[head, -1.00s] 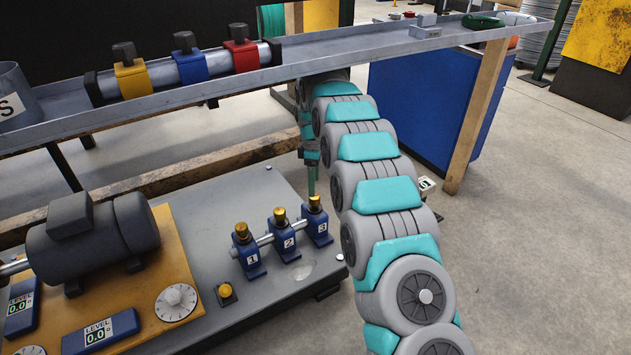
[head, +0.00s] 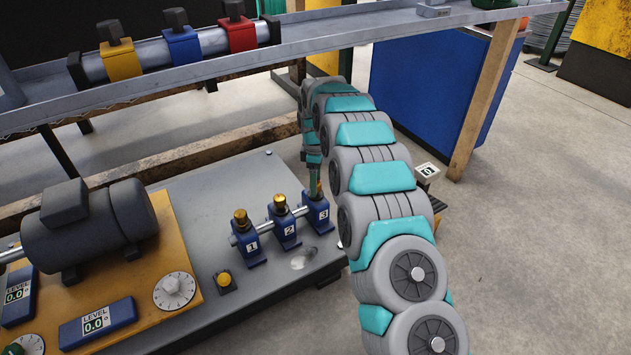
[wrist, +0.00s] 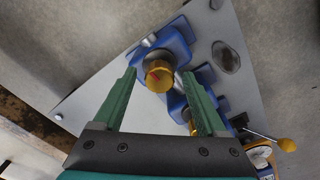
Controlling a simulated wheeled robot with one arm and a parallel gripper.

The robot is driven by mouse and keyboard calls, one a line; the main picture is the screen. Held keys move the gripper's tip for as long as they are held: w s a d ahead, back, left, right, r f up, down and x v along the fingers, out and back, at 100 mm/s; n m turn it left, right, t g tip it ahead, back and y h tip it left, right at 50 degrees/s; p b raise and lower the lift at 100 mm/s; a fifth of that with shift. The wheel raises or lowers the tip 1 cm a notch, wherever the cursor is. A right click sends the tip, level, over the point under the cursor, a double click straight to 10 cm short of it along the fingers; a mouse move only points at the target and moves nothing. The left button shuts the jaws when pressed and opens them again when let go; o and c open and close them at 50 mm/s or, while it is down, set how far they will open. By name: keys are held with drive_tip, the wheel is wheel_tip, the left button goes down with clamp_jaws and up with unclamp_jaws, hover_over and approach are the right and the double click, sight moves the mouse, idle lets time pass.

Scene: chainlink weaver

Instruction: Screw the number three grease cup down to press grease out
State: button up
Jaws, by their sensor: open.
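The number three grease cup's blue block (head: 317,214) stands at the right end of the row on the grey plate. Its brass cap is hidden behind my gripper in the head view. My gripper (wrist: 159,73) is open, with a gap on both sides of the cap. It also shows in the head view (head: 315,187), pointing down over cup three. I cannot tell how far down the cap the fingertips reach.
Grease cups two (head: 284,226) and one (head: 247,243) stand close to the left on the same pipe. A metal shelf (head: 330,38) crosses above the plate.

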drive_tip(key=shift+c, duration=0.2)
clamp_jaws()
idle(0.3)
drive_tip(key=shift+r+m, duration=0.1)
drive_tip(key=shift+m, duration=0.2)
drive_tip(key=shift+m+p, duration=0.8)
drive_tip(key=shift+m, duration=0.2)
drive_tip(key=m+p, duration=0.1)
drive_tip(key=m, duration=0.2)
drive_tip(key=shift+m, duration=0.3)
drive_tip(key=m+p, duration=0.2)
drive_tip(key=m, duration=0.4)
drive_tip(key=m+p, duration=0.1)
drive_tip(key=m, duration=0.5)
drive_tip(key=shift+m, duration=0.3)
drive_tip(key=m, duration=0.5)
drive_tip(key=shift+m+p, duration=0.4)
